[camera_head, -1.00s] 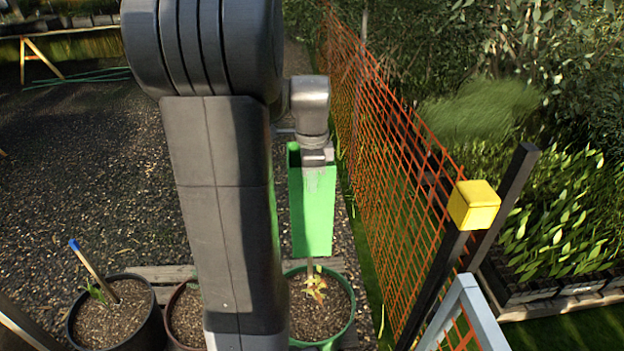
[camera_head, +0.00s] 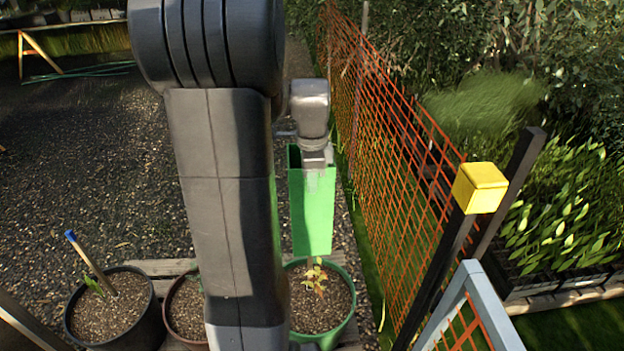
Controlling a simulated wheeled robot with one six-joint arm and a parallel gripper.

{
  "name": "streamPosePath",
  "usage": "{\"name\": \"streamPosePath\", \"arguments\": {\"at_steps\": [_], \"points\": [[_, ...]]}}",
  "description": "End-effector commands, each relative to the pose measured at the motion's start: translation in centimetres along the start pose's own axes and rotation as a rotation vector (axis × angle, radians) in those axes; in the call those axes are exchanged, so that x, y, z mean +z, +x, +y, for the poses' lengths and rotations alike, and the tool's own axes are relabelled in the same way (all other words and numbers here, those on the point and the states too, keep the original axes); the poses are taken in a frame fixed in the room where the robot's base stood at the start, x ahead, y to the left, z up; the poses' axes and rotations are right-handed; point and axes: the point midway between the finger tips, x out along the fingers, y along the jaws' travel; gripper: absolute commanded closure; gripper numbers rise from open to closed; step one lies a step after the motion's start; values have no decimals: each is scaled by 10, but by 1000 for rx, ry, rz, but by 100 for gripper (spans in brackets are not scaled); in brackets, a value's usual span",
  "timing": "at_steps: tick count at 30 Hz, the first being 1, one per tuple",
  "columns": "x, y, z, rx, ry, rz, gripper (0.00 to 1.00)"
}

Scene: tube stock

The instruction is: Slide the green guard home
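The green guard (camera_head: 312,215) is an upright, open-topped green sleeve above the green-rimmed pot (camera_head: 346,318) with a small leafy plant (camera_head: 315,280) and a thin stake. The stake and leaves show below the guard's lower edge. My gripper (camera_head: 316,166) is at the guard's top edge, and its fingers appear closed on the near wall.
A black pot (camera_head: 140,335) with a blue-tipped stick (camera_head: 88,262) stands at left, and a brown pot (camera_head: 184,312) is partly behind my arm. Orange mesh fence (camera_head: 390,150) and a yellow-capped post (camera_head: 480,188) stand close on the right.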

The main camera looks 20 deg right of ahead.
Motion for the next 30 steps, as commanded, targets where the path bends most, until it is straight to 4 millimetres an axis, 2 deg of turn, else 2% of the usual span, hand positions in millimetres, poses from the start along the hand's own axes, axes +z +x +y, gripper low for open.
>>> {"name": "streamPosePath", "arguments": {"at_steps": [21, 30], "points": [[0, 30, 0, 0, 0, 0, 100], [0, 30, 0, 0, 0, 0, 100]]}}
